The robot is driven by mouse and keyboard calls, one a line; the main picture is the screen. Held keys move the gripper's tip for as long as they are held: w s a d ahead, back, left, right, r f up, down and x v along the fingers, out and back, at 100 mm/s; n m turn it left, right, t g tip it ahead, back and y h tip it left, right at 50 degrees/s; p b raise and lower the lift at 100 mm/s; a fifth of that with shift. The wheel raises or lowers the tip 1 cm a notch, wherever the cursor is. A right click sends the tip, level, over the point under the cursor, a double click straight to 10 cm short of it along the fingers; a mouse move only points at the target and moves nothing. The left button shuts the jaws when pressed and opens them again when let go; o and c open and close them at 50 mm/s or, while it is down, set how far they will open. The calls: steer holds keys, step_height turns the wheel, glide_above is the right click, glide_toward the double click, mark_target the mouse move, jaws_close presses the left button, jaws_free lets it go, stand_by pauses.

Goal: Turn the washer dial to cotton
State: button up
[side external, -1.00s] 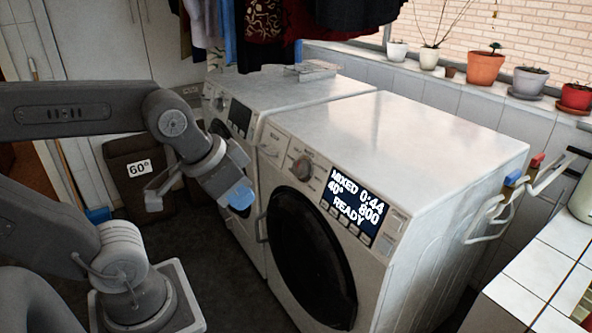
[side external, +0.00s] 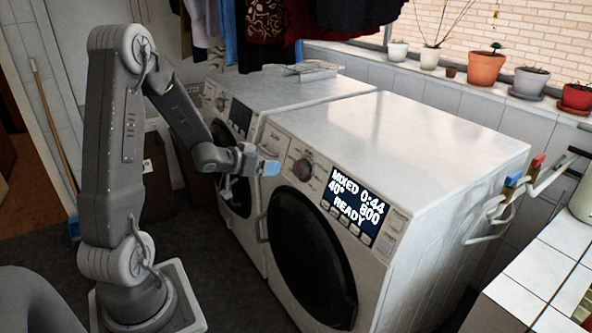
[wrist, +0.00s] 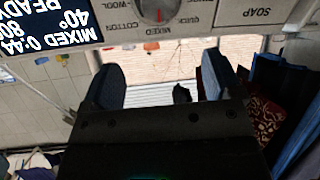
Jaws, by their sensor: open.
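The washer dial (side external: 302,169) is a round knob on the front panel of the nearer white washer (side external: 440,130). In the wrist view, which is upside down, the dial (wrist: 158,10) shows at the top edge, partly cut off, with a red mark; printed labels surround it, "WOOL" among them. The display (side external: 357,205) reads MIXED, 40°, 0:44, 800, READY. My gripper (side external: 249,180) is open and empty, in front of the washers, left of the dial and apart from it. In the wrist view its dark fingers (wrist: 162,82) stand spread, with the dial beyond their tips.
A second washer (side external: 330,88) stands behind the nearer one. The soap drawer (wrist: 250,12) is beside the dial. A curved door handle (side external: 261,229) sticks out below the panel. Clothes hang above the far washer. Potted plants (side external: 486,67) line the sill.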

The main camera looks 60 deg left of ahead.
mark_target(298, 169)
steer(key=shift+t+h, duration=0.4)
steer(key=x, duration=0.4)
steer(key=f+x, duration=0.1)
steer(key=x, duration=0.8)
steer(key=shift+a+f, duration=0.25)
steer(key=shift+f, duration=0.2)
steer(key=c, duration=0.9)
